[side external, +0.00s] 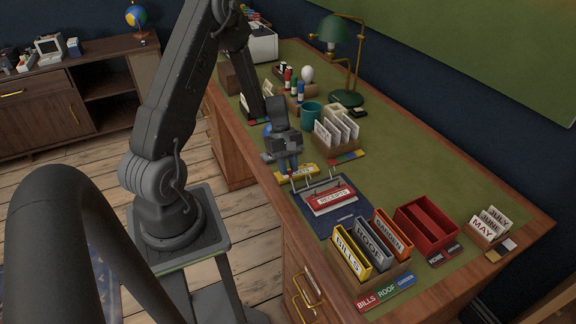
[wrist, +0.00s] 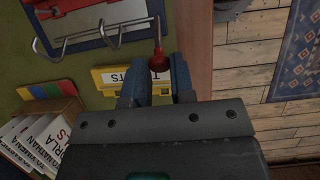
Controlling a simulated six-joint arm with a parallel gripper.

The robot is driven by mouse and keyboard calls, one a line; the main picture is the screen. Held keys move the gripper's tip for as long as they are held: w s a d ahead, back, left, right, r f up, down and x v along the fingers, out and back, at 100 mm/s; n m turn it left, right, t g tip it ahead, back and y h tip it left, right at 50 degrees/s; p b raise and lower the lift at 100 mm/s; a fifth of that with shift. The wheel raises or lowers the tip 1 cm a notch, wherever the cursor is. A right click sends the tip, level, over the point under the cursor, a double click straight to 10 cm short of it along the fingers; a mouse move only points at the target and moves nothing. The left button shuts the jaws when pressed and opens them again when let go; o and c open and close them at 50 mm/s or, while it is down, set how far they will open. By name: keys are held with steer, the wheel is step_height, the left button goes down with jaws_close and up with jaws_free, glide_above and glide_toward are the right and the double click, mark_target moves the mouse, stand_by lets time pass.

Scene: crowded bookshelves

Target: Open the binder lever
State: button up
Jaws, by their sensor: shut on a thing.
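The binder shows in the side view as a flat folder with metal rings and a red-and-white RECEIPTS label (side external: 333,198), lying on a dark blue mat (side external: 349,231). In the wrist view, its bent metal rings (wrist: 85,42) are at the top left. The lever, a thin rod with a red knob (wrist: 158,62), stands at the binder's end near the desk edge. My gripper (wrist: 157,80) has its blue fingers on either side of the knob and is shut on it. In the side view, my gripper (side external: 288,168) is low over the desk behind the binder, and hides the knob.
A yellow label holder (side external: 298,171) lies close beside my gripper. A card box (side external: 337,135) stands behind it. BILLS, ROOF and GARDEN files (side external: 351,255) stand in front of the binder, with a red tray (side external: 427,226) to their right. The desk's right middle is clear.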

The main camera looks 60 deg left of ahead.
jaws_close()
steer(key=shift+a+f+h, duration=0.45)
steer(key=shift+a+h, duration=0.05)
steer(key=shift+h, duration=0.4)
steer(key=o, duration=0.8)
jaws_free()
steer(key=v, duration=1.4)
